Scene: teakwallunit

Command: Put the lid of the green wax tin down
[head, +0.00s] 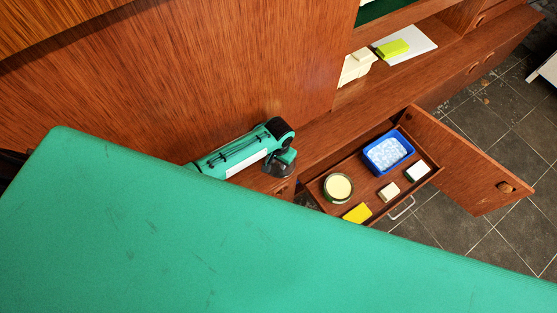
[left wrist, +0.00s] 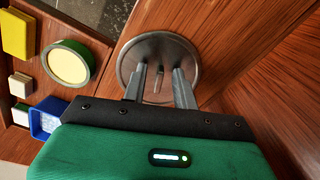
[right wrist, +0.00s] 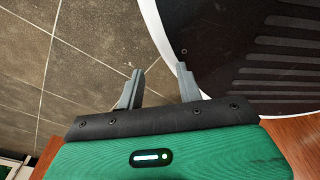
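The green wax tin (head: 338,187) stands uncovered in the pulled-out drawer, its pale yellow wax showing; it also shows in the left wrist view (left wrist: 68,62). The lid (left wrist: 158,48) is a round grey metal disc beside the drawer in the left wrist view, over wood. Whether it touches the wood is unclear. My left gripper (left wrist: 161,72) is over the lid with its fingers apart, a small upright piece showing between them. The left gripper also shows in the head view (head: 284,165), where the lid is hidden. My right gripper (right wrist: 160,70) is open and empty above the tiled floor.
The drawer (head: 320,192) also holds a blue tub (head: 388,153), a yellow block (head: 357,213) and two small pale blocks. An open door (head: 470,170) stands right of it. A shelf above carries a cream container (head: 355,66) and a yellow-green block (head: 392,48).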

